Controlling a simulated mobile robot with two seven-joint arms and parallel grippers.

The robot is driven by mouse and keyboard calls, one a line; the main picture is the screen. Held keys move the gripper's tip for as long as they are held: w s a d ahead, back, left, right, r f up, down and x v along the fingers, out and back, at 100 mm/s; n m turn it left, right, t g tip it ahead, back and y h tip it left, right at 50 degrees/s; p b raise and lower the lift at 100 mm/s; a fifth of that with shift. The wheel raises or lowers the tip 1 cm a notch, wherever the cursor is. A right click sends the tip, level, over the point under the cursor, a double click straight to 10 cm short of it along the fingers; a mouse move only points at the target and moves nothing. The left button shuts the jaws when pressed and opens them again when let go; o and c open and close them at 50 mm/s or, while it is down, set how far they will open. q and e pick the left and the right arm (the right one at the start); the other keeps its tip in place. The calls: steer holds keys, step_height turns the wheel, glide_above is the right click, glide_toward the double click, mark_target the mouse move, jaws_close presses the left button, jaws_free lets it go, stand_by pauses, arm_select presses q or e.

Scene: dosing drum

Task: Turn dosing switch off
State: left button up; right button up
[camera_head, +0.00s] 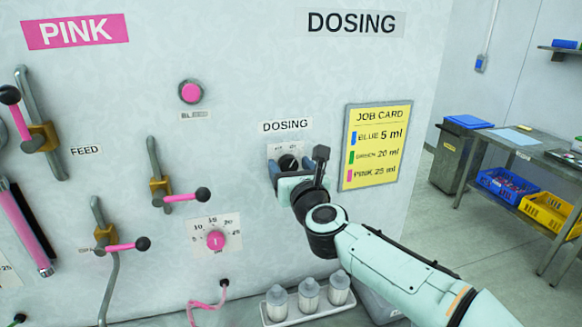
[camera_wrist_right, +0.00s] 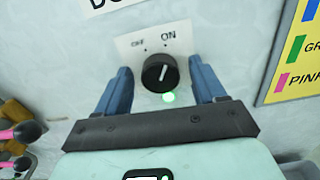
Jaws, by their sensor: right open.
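The dosing switch (camera_head: 288,161) is a black round knob on a white plate under the DOSING label (camera_head: 285,126). In the right wrist view the knob (camera_wrist_right: 160,73) has a white mark pointing up and slightly right, toward ON. A green light (camera_wrist_right: 169,97) glows just below it. My right gripper (camera_head: 297,166) is at the panel in front of the switch. Its blue fingers stand apart on the left and right of the knob, with gaps visible on both sides. In the head view the gripper hides the lower part of the plate. My left gripper is not in view.
A yellow job card (camera_head: 375,146) hangs right of the switch. A pink button (camera_head: 191,92), a pink dial (camera_head: 215,240) and several levers are on the panel to the left. A white tray (camera_head: 308,313) with bottles is below. A metal table (camera_head: 530,148) stands at right.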

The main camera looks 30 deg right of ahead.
steer(key=c, duration=1.1)
steer(key=shift+o, duration=0.2)
steer(key=shift+n, duration=0.4)
steer(key=n, duration=0.5)
steer(key=shift+p, duration=0.4)
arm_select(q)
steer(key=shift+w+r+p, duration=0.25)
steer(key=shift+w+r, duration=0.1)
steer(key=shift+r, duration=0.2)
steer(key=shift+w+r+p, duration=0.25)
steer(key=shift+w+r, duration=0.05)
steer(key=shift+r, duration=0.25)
arm_select(e)
steer(key=n, duration=0.6)
steer(key=shift+a, duration=0.1)
steer(key=shift+n, duration=0.3)
steer(key=o, duration=1.1)
steer(key=shift+c, duration=0.2)
